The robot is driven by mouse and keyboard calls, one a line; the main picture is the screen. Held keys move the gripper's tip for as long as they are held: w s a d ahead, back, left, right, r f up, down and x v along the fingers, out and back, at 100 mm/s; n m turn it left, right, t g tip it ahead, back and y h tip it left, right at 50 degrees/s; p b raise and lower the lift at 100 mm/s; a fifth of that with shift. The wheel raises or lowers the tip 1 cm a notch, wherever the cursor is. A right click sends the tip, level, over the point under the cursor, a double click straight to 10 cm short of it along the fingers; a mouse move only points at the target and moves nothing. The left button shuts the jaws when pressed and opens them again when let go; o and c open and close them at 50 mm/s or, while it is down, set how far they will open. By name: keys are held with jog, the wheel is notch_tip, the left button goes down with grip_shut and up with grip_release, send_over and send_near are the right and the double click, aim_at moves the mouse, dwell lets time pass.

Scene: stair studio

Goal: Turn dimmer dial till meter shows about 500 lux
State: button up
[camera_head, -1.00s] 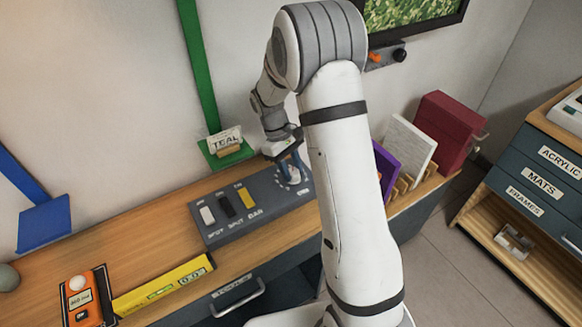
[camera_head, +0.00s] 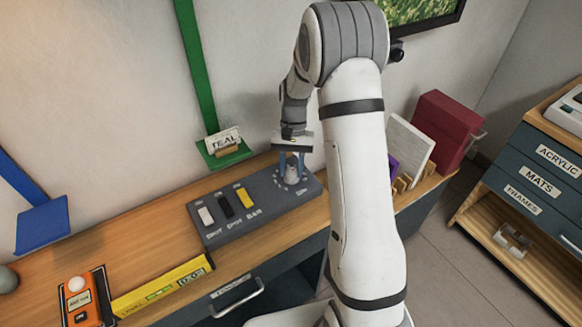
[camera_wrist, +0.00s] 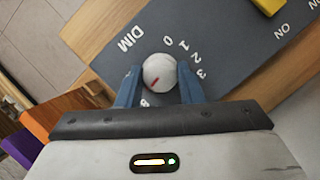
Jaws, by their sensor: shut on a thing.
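The dimmer dial (camera_head: 292,173) is a pale round knob at the right end of a grey control panel (camera_head: 225,233). In the wrist view the dial (camera_wrist: 160,68) shows a red pointer mark aimed down and left, beside printed numbers and the word DIM. My gripper (camera_head: 292,176) comes from above, and its blue fingers are shut on the dial's two sides, also in the wrist view (camera_wrist: 160,88). Part of the scale is hidden by my gripper. The orange light meter (camera_head: 82,302), with a white dome, lies at the bench's left; its reading is too small to tell.
White (camera_head: 206,215), black (camera_head: 226,206) and yellow (camera_head: 244,197) switches sit left of the dial. A yellow level (camera_head: 165,285) lies along the bench front. A green holder (camera_head: 226,155) with a TEAL card stands behind. Panels in a wooden rack (camera_head: 403,184) stand to the right.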

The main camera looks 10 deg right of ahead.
jog(key=m+t+y, duration=0.1)
jog(key=m, duration=0.2)
jog(key=m+y, duration=0.1)
jog(key=m, duration=0.3)
jog(key=shift+s+d+t, duration=0.1)
jog(key=shift+d+t, duration=0.05)
jog(key=shift+t, duration=0.25)
dwell(0.3)
jog(key=o, duration=1)
jog(key=shift+c, duration=0.2)
jog(key=v, duration=0.8)
jog(key=shift+s, duration=0.1)
